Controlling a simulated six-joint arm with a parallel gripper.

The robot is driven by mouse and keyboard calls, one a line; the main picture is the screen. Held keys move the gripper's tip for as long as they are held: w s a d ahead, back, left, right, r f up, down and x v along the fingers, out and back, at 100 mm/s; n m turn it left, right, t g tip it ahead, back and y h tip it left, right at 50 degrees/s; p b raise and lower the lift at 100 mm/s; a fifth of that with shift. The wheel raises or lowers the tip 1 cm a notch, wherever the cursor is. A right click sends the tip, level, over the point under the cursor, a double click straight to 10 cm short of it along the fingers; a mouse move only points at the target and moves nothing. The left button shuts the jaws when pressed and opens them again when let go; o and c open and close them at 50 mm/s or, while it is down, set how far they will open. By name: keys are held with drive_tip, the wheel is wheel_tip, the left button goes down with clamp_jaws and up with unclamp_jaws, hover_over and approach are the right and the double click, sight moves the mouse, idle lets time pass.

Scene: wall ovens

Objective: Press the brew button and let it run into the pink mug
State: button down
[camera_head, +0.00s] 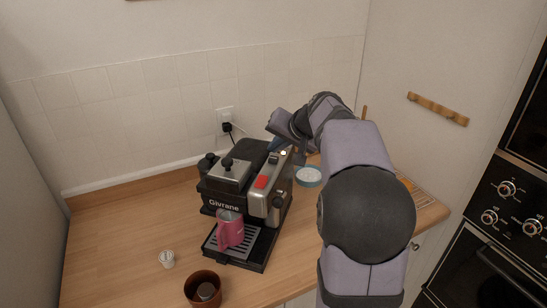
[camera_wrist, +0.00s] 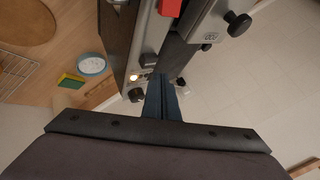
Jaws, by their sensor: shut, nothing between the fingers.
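The black and silver coffee machine (camera_head: 225,205) stands on the wooden counter, and its side panel shows in the wrist view (camera_wrist: 200,30). The pink mug (camera_head: 230,230) stands upright on the drip tray (camera_head: 250,250) under the machine's front; I cannot see what is in it. My gripper (camera_wrist: 162,78) has its blue fingers shut and empty, close to the end of the panel. In the head view its fingers (camera_head: 273,145) are partly hidden at the machine's far right top. A small lit round spot (camera_wrist: 133,77) glows just left of the fingertips. I cannot tell whether the fingers touch the panel.
A red part (camera_head: 262,182) sits on the silver panel. A blue-rimmed bowl (camera_head: 308,177) stands right of the machine. A white pod (camera_head: 167,258) and a brown pot (camera_head: 204,288) are at front left. A yellow-green sponge (camera_wrist: 71,81) lies by the bowl.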

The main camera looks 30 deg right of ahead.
sight(276, 160)
drive_tip(key=shift+r+p, duration=1.7)
drive_tip(key=shift+r, duration=0.7)
drive_tip(key=s+d+f+n+g+h, duration=0.2)
drive_tip(key=s+f+g, duration=0.35)
drive_tip(key=f, duration=0.75)
drive_tip(key=s+a+f+n+g, duration=0.1)
drive_tip(key=s+a+f+n, duration=0.1)
drive_tip(key=s+a, duration=0.4)
drive_tip(key=s+a+f+n+g, duration=0.1)
drive_tip(key=s+a+f, duration=0.4)
drive_tip(key=s, duration=0.6)
drive_tip(key=s+a+f+n+g+y, duration=0.1)
drive_tip(key=s+a+f, duration=0.3)
drive_tip(key=s+a, duration=0.4)
drive_tip(key=shift+s+a+n+g, duration=0.3)
drive_tip(key=shift+s+n, duration=0.25)
drive_tip(key=shift+n, duration=0.35)
drive_tip(key=shift+f, duration=0.1)
idle(0.8)
